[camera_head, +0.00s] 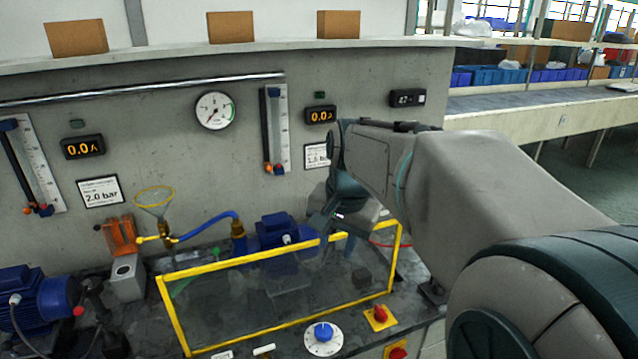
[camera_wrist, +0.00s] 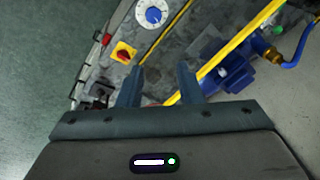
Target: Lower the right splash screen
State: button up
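The right splash screen (camera_head: 242,330) is a clear panel in a yellow frame, standing raised over the front of the pump bench. My gripper (camera_head: 326,236) is at the right half of this top bar, fingers pointing down. In the wrist view my gripper (camera_wrist: 160,84) is open, with a clear gap between its fingers. The yellow top bar (camera_wrist: 238,46) runs diagonally behind the right finger toward the gap. I cannot tell whether a finger touches it. The lower bar shows as a thinner yellow line.
A white dial with a blue knob (camera_head: 323,334) and a red-and-yellow switch (camera_head: 380,317) sit in front of the screen. A blue pump (camera_head: 275,230) and a blue hose (camera_head: 208,226) are behind it. A grey wall with gauges (camera_head: 215,111) closes the back.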

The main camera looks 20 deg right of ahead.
jog(key=w+d+r+m+p, duration=0.4)
jog(key=w+d+r+m, duration=0.5)
jog(key=w+d+r, duration=0.15)
jog(key=x, duration=0.4)
jog(key=p+x, duration=0.1)
jog(key=x, duration=0.4)
jog(key=s+x, duration=0.1)
jog(key=x, duration=0.3)
jog(key=shift+a+f+p, duration=0.1)
jog(key=shift+f+p, duration=0.15)
jog(key=shift+p, duration=0.05)
grip_shut()
